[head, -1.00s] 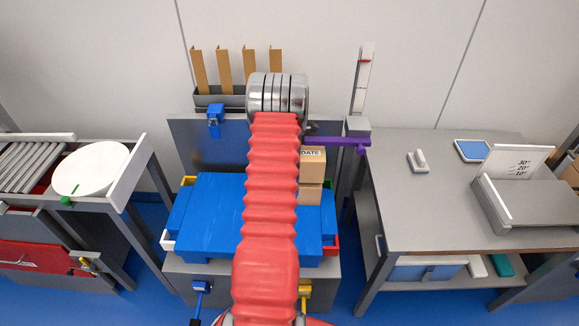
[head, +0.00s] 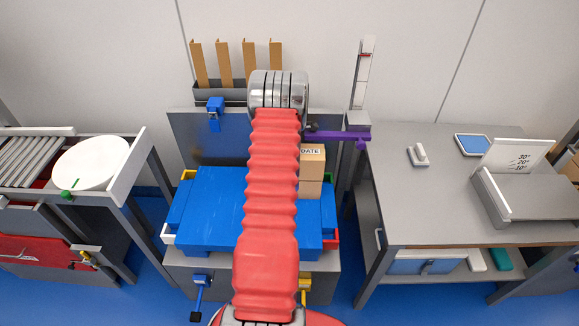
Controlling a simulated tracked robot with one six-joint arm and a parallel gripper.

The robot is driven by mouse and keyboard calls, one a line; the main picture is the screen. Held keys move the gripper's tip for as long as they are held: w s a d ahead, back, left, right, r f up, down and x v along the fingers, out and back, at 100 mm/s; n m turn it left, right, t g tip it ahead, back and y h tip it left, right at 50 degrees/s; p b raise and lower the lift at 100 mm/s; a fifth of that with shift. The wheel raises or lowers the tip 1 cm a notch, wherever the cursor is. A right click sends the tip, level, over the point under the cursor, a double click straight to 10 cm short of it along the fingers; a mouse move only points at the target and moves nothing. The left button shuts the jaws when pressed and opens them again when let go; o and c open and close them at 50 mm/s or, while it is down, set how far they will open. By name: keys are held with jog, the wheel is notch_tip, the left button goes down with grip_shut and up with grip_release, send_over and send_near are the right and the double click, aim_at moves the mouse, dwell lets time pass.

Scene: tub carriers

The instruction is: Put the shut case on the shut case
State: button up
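Two brown cardboard cases stand one above the other, just right of my arm in the head view. The upper case (head: 313,163) carries the label "DATE" and looks shut. The lower case (head: 311,190) is directly under it and is partly covered by my arm, so its top is hidden. They appear over the right part of a blue slab-like surface (head: 212,205). My red bellows arm runs up the middle of the view to a round metal wrist. My gripper is hidden beyond the wrist, so its fingers and any hold on a case do not show.
A rack with upright brown strips (head: 222,66) stands behind. A grey table (head: 415,205) on the right has clear room at its front. A white round plate (head: 92,163) is on the left bench.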

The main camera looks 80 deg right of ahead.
jog(key=shift+f, duration=0.1)
jog(key=o, duration=2.1)
jog(key=shift+f, duration=0.1)
notch_tip(320, 180, up, 13)
jog(key=shift+r, duration=0.15)
